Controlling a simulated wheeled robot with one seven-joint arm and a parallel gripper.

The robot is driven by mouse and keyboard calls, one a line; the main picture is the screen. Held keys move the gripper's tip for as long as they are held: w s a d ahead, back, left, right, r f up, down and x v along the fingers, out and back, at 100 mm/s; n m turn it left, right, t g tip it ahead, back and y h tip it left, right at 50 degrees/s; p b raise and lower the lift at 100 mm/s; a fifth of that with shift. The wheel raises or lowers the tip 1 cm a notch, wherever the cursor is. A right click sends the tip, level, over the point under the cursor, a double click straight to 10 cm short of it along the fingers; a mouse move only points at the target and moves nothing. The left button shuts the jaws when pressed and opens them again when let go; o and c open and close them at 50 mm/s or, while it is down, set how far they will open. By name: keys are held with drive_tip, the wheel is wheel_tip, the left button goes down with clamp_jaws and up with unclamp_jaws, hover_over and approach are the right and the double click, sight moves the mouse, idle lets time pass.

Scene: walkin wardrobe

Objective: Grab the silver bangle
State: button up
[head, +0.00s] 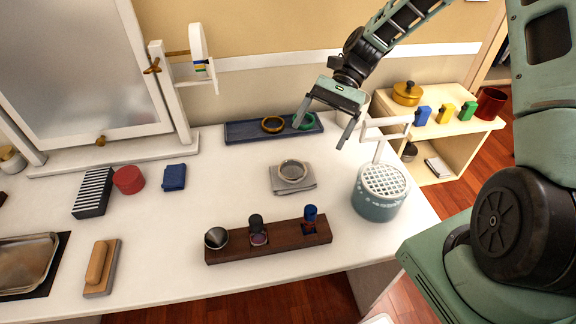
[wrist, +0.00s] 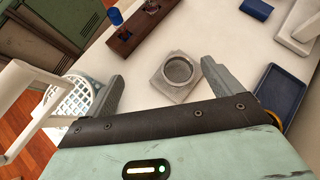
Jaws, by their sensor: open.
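The silver bangle (head: 293,181) lies flat on a folded grey cloth or pad (head: 304,188) near the middle of the white tabletop. In the wrist view the bangle (wrist: 178,86) shows between and beyond my fingertips. My gripper (head: 320,136) is open and empty, above the table and behind and to the right of the bangle in the head view. In the wrist view its two fingers (wrist: 162,72) are spread wide, not touching the bangle.
A blue tray (head: 240,141) with a gold (head: 272,131) and a green bangle (head: 303,127) lies behind. A dark wooden holder (head: 282,243) stands in front. A teal pot with a white lattice top (head: 375,203) stands right. Bare tabletop surrounds the pad.

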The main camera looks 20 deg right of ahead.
sight(297, 172)
drive_tip(key=w+d+f+m+t+y, duration=0.35)
drive_tip(key=d+m, duration=0.25)
drive_tip(key=d, duration=0.4)
drive_tip(key=shift+g+y, duration=0.35)
drive_tip(key=shift+g, duration=0.1)
drive_tip(key=p+x, duration=0.1)
drive_tip(key=x, duration=1.6)
drive_tip(key=shift+s+a+f+p, duration=0.1)
drive_tip(key=shift+s+f+p, duration=0.05)
drive_tip(key=shift+p, duration=0.2)
drive_tip(key=c, duration=1.1)
drive_tip(key=shift+c, duration=0.2)
